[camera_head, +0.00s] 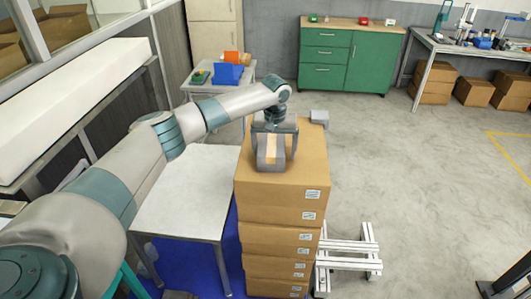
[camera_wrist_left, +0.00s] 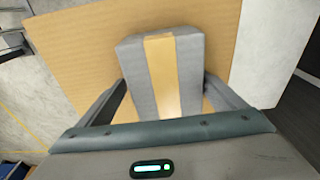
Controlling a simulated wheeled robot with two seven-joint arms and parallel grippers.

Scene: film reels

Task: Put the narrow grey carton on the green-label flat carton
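The narrow grey carton (camera_head: 271,152) has a tan stripe along its top. It is on top of a tall stack of brown boxes, and it also shows in the left wrist view (camera_wrist_left: 190,70). My left gripper (camera_head: 274,152) is over it with a finger on each side. In the left wrist view the fingertips (camera_wrist_left: 165,84) are at or very near the carton's sides; I cannot tell whether they press on it. I cannot make out a green-label flat carton. My right gripper is not in view.
The brown box stack (camera_head: 290,205) has white labels on its front. A white-topped table (camera_head: 190,190) stands to its left. A small grey block (camera_head: 319,116) shows behind the stack. A pale metal frame (camera_head: 348,250) lies on the floor at right. A green cabinet (camera_head: 350,58) stands at the back.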

